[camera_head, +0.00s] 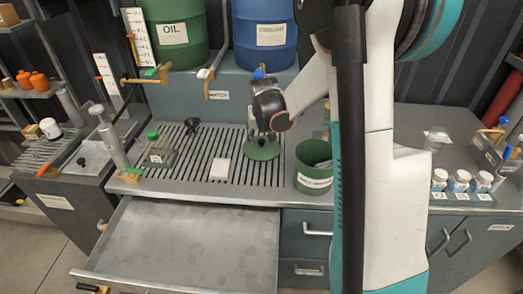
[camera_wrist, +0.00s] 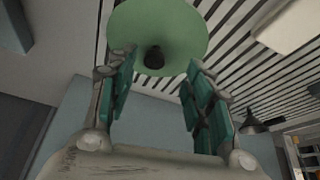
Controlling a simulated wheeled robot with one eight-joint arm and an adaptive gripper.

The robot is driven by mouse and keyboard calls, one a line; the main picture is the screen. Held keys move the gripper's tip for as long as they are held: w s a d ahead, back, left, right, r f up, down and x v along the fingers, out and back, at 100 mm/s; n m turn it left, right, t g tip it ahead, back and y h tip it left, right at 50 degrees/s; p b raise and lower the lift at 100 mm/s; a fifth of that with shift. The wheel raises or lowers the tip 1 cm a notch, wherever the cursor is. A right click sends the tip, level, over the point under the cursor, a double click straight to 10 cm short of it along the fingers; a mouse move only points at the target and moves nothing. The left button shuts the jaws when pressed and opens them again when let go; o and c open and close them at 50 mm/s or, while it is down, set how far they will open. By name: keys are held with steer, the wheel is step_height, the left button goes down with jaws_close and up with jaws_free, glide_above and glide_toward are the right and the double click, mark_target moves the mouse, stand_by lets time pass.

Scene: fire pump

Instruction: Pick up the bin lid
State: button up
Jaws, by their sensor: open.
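The bin lid is a round green disc (camera_head: 262,153) lying on the slatted worktop, left of the green bin (camera_head: 314,178). I cannot tell whether the fingers touch the knob.
The bin is open on top. A white block (camera_head: 220,169) and a green-capped container (camera_head: 157,151) are to the left on the slats, with a dark funnel (camera_head: 191,125). An empty drawer (camera_head: 185,240) stands open in front. Blue (camera_head: 262,35) and green (camera_head: 175,30) drums stand behind.

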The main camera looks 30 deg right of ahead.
mark_target(262, 141)
steer(key=b+x, duration=0.1)
steer(key=x, duration=0.1)
steer(key=b+x, duration=0.1)
steer(key=x, duration=0.2)
steer(key=shift+d+r, duration=0.1)
steer(key=shift+d, duration=0.3)
jaws_close()
